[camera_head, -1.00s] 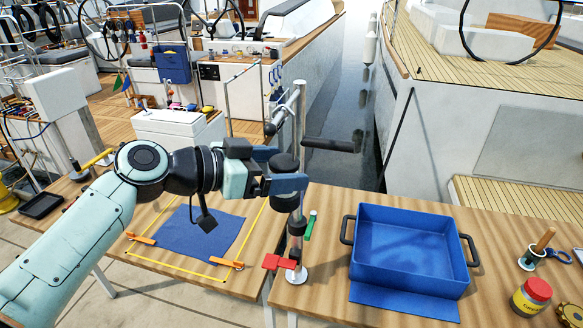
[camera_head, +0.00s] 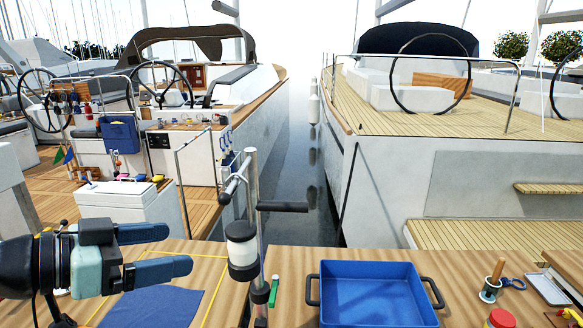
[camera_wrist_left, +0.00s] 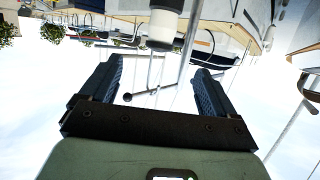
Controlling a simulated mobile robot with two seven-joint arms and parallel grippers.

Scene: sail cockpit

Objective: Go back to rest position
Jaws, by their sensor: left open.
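My left gripper (camera_head: 176,251) is open and empty at the lower left of the head view, pointing right above the wooden table. Its two dark blue fingers stand apart, one above the other in the picture. In the left wrist view the fingers (camera_wrist_left: 160,85) are spread with nothing between their pads. A metal post (camera_head: 252,185) with a black side handle and a white-and-black cylinder (camera_head: 241,250) stands to the right of the gripper, apart from it. The right gripper does not show in any view.
A blue tray (camera_head: 375,268) with black handles sits on the table right of the post. A blue cloth (camera_head: 150,308) lies below my left gripper. A red-lidded jar (camera_head: 502,318) and a wooden-handled tool (camera_head: 497,270) are at the right. Boats and water lie behind.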

